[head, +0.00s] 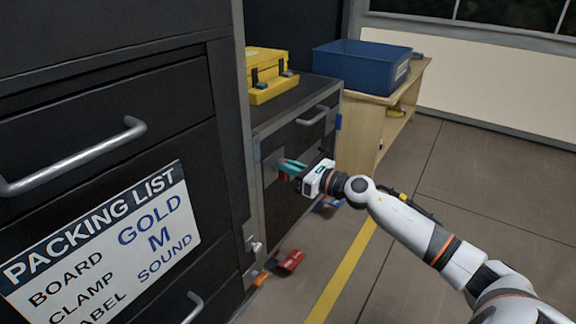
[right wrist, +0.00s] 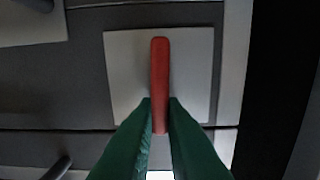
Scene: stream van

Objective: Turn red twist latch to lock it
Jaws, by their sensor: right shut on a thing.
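The red twist latch (right wrist: 160,70) is a long narrow handle on a pale square plate (right wrist: 125,75) on a dark cabinet front. In the right wrist view it points straight up and down the picture. My right gripper (right wrist: 160,115) has its green fingers shut on the lower part of the latch, one on each side. In the head view my right gripper (head: 287,167) reaches the cabinet (head: 290,207) front and mostly hides the latch. My left gripper is in neither view.
A yellow case (head: 268,75) sits on the cabinet top. A blue bin (head: 360,66) stands on a wooden bench (head: 358,125) behind. A large dark drawer unit with a packing list (head: 110,245) fills the left. Red and blue items lie on the floor below. The floor at right is open.

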